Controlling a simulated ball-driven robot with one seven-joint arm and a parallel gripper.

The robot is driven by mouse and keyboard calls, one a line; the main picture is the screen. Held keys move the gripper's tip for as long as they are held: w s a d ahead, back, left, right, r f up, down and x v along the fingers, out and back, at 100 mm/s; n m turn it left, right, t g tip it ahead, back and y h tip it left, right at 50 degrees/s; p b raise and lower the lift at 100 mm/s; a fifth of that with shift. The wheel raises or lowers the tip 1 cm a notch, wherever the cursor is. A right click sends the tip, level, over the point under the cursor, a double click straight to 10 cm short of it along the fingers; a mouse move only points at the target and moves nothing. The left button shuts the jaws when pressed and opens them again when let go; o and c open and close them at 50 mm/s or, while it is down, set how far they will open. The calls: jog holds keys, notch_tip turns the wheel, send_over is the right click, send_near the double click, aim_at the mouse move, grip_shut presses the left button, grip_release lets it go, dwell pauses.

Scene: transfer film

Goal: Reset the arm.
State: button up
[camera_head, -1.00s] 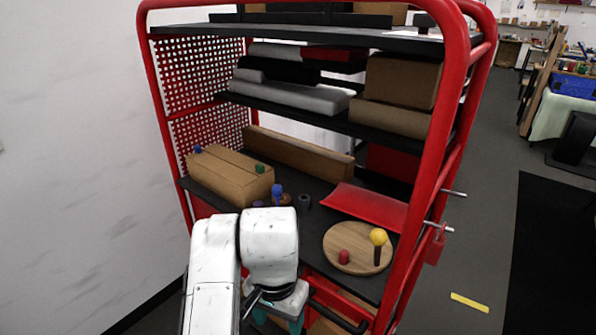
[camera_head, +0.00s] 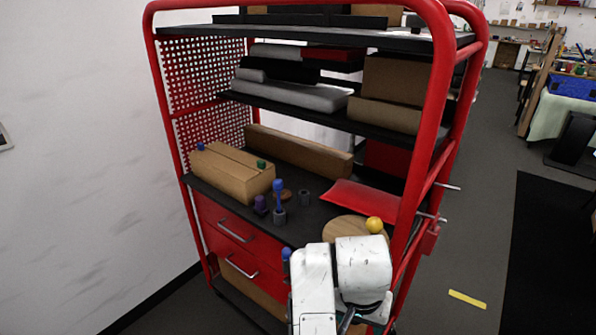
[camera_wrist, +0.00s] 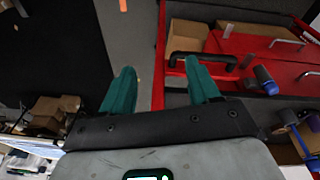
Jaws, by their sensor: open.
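My gripper (camera_wrist: 160,88) shows in the wrist view with two teal fingers spread apart and nothing between them. Beyond the fingers are the floor and the lower front of the red cart, with its black handle (camera_wrist: 203,58). In the head view my white arm stands in front of the cart's right side, and the gripper itself is hidden below it. The arm covers part of the round wooden board (camera_head: 340,226) on the cart's middle shelf.
The red cart (camera_head: 440,110) holds cardboard boxes (camera_head: 232,172), a red pouch (camera_head: 362,197), a yellow ball (camera_head: 374,225) and a blue-topped tool (camera_head: 278,190) in a holder. A blue-headed item (camera_head: 286,254) is beside my arm.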

jog(key=s+d+f+n+h, duration=0.1)
jog(key=s+d+f, duration=0.2)
jog(key=s+d, duration=0.35)
jog(key=s+d+f+n, duration=0.1)
jog(key=s+d+f, duration=0.25)
jog(key=d, duration=0.65)
jog(key=s+f+n+y, duration=0.1)
jog(key=s+f, duration=0.2)
jog(key=s, duration=0.6)
jog(key=s+a+f+n+y, duration=0.1)
jog(key=s+f, duration=0.2)
jog(key=s, duration=0.6)
jog(key=shift+s+f+g, duration=0.2)
jog(key=shift+f+g, duration=0.05)
jog(key=shift+g, duration=0.05)
